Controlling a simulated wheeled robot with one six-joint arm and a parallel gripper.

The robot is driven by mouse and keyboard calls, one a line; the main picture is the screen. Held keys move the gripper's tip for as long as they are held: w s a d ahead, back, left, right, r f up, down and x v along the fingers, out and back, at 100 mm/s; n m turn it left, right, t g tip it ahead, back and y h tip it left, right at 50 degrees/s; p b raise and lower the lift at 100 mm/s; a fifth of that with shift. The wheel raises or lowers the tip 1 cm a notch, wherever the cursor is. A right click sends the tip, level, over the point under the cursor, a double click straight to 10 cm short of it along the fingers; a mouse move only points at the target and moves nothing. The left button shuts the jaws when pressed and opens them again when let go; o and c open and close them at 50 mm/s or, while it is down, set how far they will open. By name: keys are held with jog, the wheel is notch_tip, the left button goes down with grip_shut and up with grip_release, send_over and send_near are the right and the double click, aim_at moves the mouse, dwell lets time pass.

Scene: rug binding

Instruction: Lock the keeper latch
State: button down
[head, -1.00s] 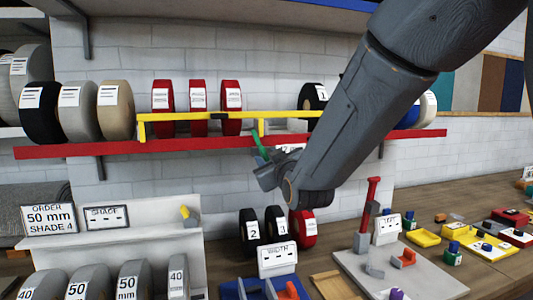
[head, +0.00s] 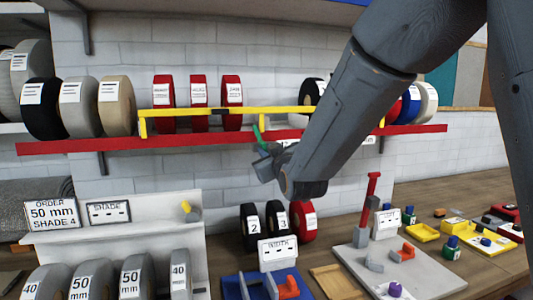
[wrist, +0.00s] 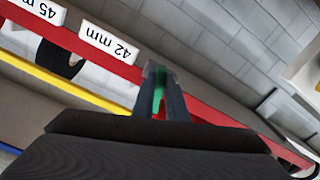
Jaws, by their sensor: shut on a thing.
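A yellow keeper bar (head: 185,112) runs in front of the reels on the red-edged shelf (head: 110,142). A small black piece (head: 219,111) sits on the bar. A green lever (head: 258,138), which seems to be the latch handle, stands nearly upright below the bar's middle. My gripper (head: 261,155) is shut on the green lever from below, in front of the shelf edge. In the wrist view the green lever (wrist: 158,97) shows between my closed fingers, against the red shelf edge. My arm hides part of the bar's right side.
Red reels (head: 198,103) stand behind the bar, with black, grey and tan reels to the left. Below are a white width sign (head: 277,253), numbered black reels (head: 250,228) and a grey plate with a red lever (head: 370,205). The wall below the shelf is clear.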

jog(key=shift+a+m+b, duration=0.1)
jog(key=shift+m+b, duration=1.9)
jog(key=shift+m, duration=0.3)
jog(key=c, duration=1.8)
grip_release()
jog(key=shift+o, duration=0.2)
jog(key=shift+s, duration=0.1)
jog(key=b+v, duration=0.2)
jog(key=v, duration=0.5)
jog(key=shift+s, duration=0.4)
